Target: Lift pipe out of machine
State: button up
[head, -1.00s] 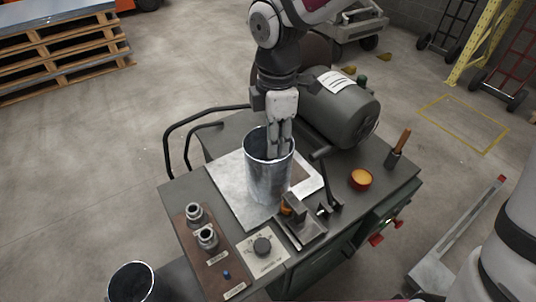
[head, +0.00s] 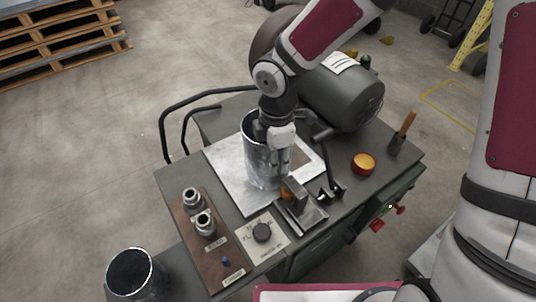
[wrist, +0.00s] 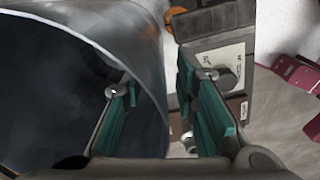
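The pipe (head: 257,160) is a shiny grey metal cylinder, standing upright on the machine's light metal plate (head: 226,185). My gripper (head: 281,166) points down at the pipe's right side. In the wrist view, the pipe (wrist: 40,85) fills the left, with its open mouth and rim showing. My gripper (wrist: 157,75) is open, with the pipe wall between its teal-padded fingers. The left finger is inside the mouth and the right finger outside. A gap shows between the wall and the right finger. The pipe's far side is partly hidden by my arm in the head view.
Another open cylinder (head: 131,273) stands at the lower left. Bent black rails (head: 165,125) rise at the machine's left.

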jog(key=shift+f, duration=0.35)
jog(key=shift+c, duration=0.6)
grip_shut()
